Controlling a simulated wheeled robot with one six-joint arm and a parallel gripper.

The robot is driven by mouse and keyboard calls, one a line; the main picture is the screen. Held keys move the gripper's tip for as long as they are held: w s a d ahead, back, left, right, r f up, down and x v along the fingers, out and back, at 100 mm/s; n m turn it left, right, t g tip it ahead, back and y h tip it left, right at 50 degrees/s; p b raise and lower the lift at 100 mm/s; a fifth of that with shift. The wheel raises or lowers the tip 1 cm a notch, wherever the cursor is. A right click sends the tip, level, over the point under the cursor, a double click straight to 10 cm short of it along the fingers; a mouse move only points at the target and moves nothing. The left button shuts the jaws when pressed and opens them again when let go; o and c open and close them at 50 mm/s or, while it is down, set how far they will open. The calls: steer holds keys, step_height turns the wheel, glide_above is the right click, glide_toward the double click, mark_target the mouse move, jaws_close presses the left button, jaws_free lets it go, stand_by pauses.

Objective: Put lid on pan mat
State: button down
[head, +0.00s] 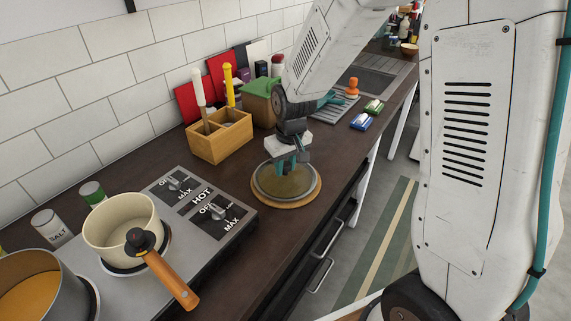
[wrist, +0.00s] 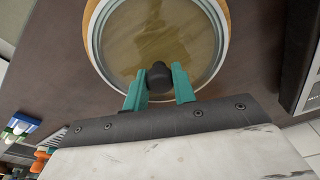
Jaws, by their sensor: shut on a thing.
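The lid (head: 269,186) is round glass with a grey rim and a dark knob. It is at or just over the round wooden pan mat (head: 299,203), whose edge shows around the lid's near and right side. In the wrist view the lid (wrist: 130,35) fills the top, with its black knob (wrist: 159,76) between the teal fingers, and the mat's tan edge (wrist: 88,14) shows at the left. My gripper (head: 288,163) is shut on the lid's knob, pointing down. I cannot tell whether the lid touches the mat.
A cream pan (head: 113,222) with an orange handle stands on the stove to the left, beside a grey pot (head: 22,300). A wooden utensil box (head: 208,150) stands behind the mat. Blue (head: 360,122) and green (head: 373,106) items lie farther right. The counter's front edge is close to the mat.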

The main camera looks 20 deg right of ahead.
mark_target(289, 177)
steer(key=shift+f, duration=0.15)
steer(key=c, duration=1.1)
jaws_free()
steer(key=shift+c, duration=0.2)
step_height(289, 177, up, 12)
steer(key=s, duration=0.2)
steer(key=s+d+r+m, duration=0.1)
steer(key=s+r, duration=0.3)
steer(key=s, duration=0.9)
steer(key=s+d+r+m, duration=0.1)
steer(key=s+d+r, duration=0.1)
steer(key=s, duration=1.1)
steer(key=shift+d+r+g, duration=0.3)
steer(key=shift+d+r, duration=0.1)
steer(key=shift+r, duration=0.5)
